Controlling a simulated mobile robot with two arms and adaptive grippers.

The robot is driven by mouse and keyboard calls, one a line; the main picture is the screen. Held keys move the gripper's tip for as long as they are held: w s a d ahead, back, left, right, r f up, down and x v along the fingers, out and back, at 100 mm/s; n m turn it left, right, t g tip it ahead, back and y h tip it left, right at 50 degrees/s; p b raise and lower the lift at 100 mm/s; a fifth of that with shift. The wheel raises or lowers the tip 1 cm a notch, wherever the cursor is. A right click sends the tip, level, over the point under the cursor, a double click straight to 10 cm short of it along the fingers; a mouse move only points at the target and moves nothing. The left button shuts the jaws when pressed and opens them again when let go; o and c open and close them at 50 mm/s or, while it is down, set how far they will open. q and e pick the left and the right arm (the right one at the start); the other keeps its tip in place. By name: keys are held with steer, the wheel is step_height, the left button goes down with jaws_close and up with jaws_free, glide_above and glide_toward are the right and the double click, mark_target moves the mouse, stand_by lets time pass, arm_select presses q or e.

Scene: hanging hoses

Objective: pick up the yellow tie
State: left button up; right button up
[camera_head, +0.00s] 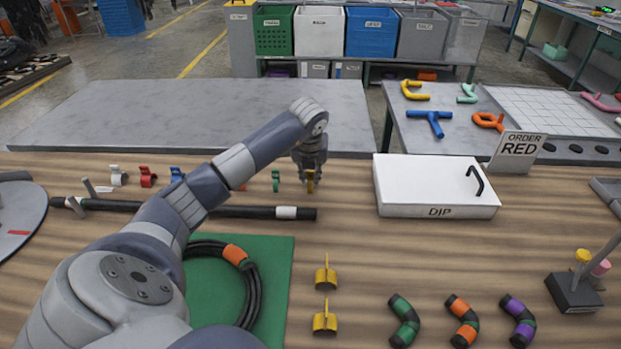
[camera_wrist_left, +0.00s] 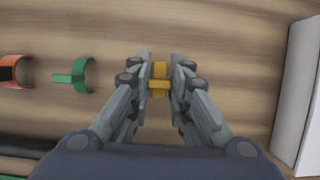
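The yellow tie (camera_head: 310,186) is at the right end of the row of coloured ties at the back of the wooden table. My left gripper (camera_head: 310,174) points down at it from above. In the left wrist view the fingers (camera_wrist_left: 160,80) are close together, one on each side of the yellow tie (camera_wrist_left: 159,86). They appear to touch it, with no clear gap. Whether the tie is off the table is hard to tell. My right gripper is not in view.
A green tie (camera_head: 276,181) stands just left, with orange, blue, red and white ones beyond. The black bar (camera_head: 250,211) lies in front. A white DIP box (camera_head: 437,186) stands right. Two yellow holders (camera_head: 325,278) and several short hoses (camera_head: 404,320) are nearer.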

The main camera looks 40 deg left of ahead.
arm_select(q)
steer(key=shift+r, duration=0.15)
steer(key=shift+r+p, duration=0.55)
steer(key=shift+r, duration=0.1)
step_height(320, 180, up, 3)
steer(key=shift+f+p, duration=0.15)
steer(key=shift+p, duration=0.85)
steer(key=s+d, duration=1)
steer(key=s, duration=0.2)
steer(key=shift+d+r, duration=0.2)
steer(key=shift+r, duration=0.2)
steer(key=shift+s, duration=0.1)
jaws_close()
